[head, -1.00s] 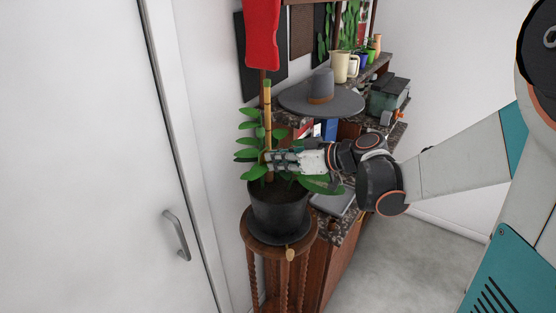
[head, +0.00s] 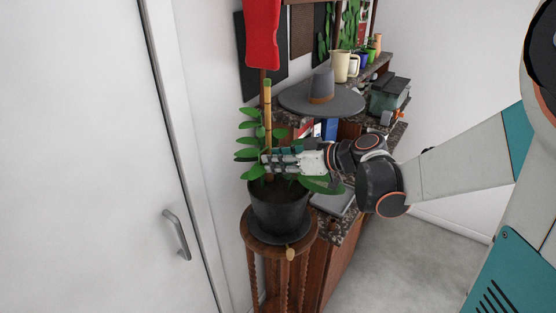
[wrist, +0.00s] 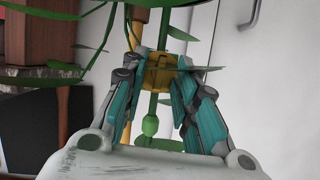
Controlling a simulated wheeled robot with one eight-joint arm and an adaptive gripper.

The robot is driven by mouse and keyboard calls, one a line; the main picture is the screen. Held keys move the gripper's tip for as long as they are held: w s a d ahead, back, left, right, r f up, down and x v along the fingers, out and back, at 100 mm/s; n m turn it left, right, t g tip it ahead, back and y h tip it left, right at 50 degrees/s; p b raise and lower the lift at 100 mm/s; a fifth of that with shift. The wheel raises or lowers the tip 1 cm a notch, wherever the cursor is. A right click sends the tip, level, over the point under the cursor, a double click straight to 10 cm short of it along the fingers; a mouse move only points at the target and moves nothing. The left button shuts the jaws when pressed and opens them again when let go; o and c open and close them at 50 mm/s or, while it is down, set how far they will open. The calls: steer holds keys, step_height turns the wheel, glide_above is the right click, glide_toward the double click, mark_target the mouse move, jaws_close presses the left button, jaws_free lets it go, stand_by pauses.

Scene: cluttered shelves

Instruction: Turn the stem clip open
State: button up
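The yellow stem clip (wrist: 160,73) shows in the wrist view between my fingertips, with a green stem (wrist: 153,105) by it. In the head view the clip is hidden behind my gripper (head: 270,160). My gripper (wrist: 161,66) has its teal fingers drawn in, with the tips against both sides of the clip. The potted plant (head: 280,207) stands upright, with a bamboo stake (head: 267,105) rising from it; the stake also shows in the wrist view (wrist: 139,28).
The pot stands on a round wooden plant stand (head: 258,238). A grey hat (head: 321,92) and mugs (head: 340,66) sit on the cabinet and shelf behind. A red cloth (head: 262,35) hangs above the plant. A white door (head: 90,160) is at the left.

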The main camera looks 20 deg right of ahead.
steer(key=shift+d, duration=0.1)
steer(key=v, duration=0.7)
steer(key=shift+s+r, duration=0.15)
steer(key=shift+s, duration=0.05)
